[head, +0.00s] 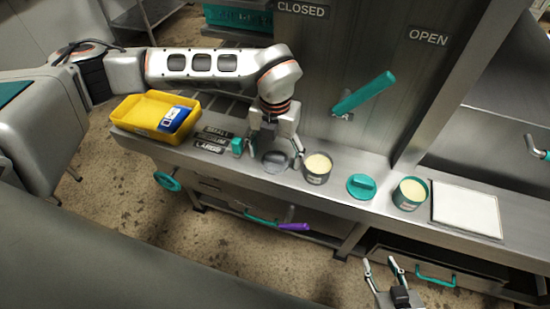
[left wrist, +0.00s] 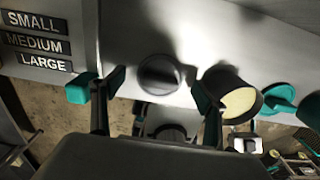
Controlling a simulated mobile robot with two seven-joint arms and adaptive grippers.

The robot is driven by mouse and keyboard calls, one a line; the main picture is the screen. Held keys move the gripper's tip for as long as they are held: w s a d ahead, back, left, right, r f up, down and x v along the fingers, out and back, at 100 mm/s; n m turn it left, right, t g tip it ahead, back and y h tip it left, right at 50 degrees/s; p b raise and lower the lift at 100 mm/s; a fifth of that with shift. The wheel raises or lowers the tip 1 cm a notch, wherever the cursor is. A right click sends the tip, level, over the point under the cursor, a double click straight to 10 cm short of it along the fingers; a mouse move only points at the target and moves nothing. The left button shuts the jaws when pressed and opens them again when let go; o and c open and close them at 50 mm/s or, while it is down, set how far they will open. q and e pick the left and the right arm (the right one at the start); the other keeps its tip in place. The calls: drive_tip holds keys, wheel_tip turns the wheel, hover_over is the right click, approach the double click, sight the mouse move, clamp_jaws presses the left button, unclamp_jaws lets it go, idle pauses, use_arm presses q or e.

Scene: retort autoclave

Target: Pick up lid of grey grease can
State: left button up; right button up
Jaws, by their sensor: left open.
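The round grey lid (head: 276,162) lies on the steel counter beside the open grey grease can (head: 318,168), which holds pale grease. My left gripper (head: 272,154) is open above the counter, pointing down, with its fingers on either side of the lid. In the left wrist view the lid (left wrist: 158,75) shows between the two fingertips, with no clear contact. The grey can (left wrist: 238,98) stands just right of the right finger there. My right gripper (head: 383,268) is open and empty, low in front of the counter.
A teal lid (head: 362,187) and an open teal can (head: 411,193) stand further right, then a white pad (head: 466,209). A small teal block (head: 237,147) is close left of my left gripper. A yellow bin (head: 150,112) and size labels (head: 210,140) are further left.

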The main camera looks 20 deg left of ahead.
use_arm(q)
drive_tip(key=shift+f, duration=0.15)
drive_tip(key=c, duration=0.9)
use_arm(e)
drive_tip(key=shift+r, duration=0.1)
use_arm(q)
drive_tip(key=shift+c, duration=0.2)
use_arm(e)
drive_tip(key=shift+w, duration=0.1)
